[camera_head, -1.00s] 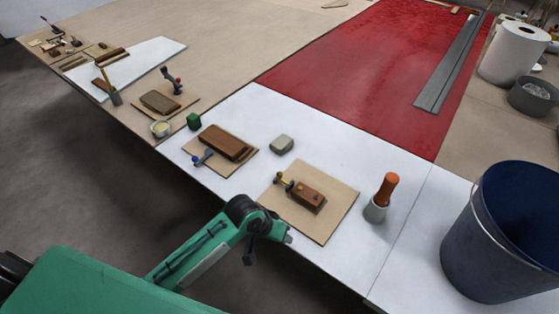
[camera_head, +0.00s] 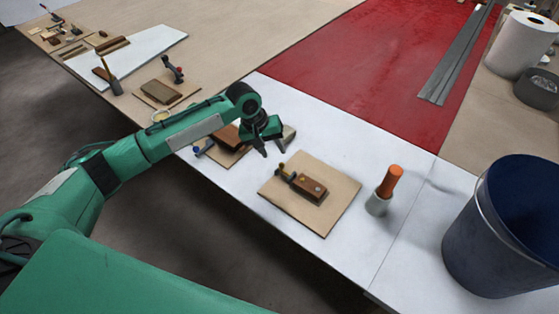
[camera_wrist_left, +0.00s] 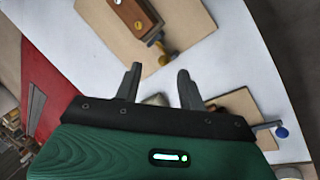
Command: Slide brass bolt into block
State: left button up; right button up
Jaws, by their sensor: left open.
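The brown wooden block (camera_head: 311,188) sits on a light square board (camera_head: 330,214) at the table's front edge; the block also shows at the top of the left wrist view (camera_wrist_left: 135,18). A small fitting with a yellow brass-coloured knob, likely the bolt (camera_head: 283,170), is at the block's left end; the knob also shows in the left wrist view (camera_wrist_left: 155,39). I cannot tell how deep it sits. My left gripper (camera_head: 274,153) is open and empty, above the table just behind and left of that knob. In the left wrist view its fingers (camera_wrist_left: 159,72) point toward the fitting.
A second board with a brown block (camera_head: 229,138) and a blue-knobbed clamp (camera_head: 203,147) lies left, partly behind my arm. An orange-handled tool in a grey cup (camera_head: 378,203) and a dark blue bucket (camera_head: 500,240) stand right. The white tabletop between is clear.

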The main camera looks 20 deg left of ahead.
aim_at(281, 164)
pick_arm(q)
notch_tip(281, 164, up, 3)
jog(key=w+a+n, duration=0.1)
jog(key=w+a, duration=0.1)
jog(key=a, duration=0.1)
jog(key=p+x, duration=0.2)
jog(key=x, duration=1.2)
jog(key=shift+r, duration=0.1)
pick_arm(e)
jog(key=shift+s+r, duration=0.1)
jog(key=shift+r, duration=0.85)
pick_arm(q)
jog(key=shift+c, duration=0.2)
jog(key=c, duration=0.7)
grip_shut()
pick_arm(e)
jog(key=shift+a, duration=0.25)
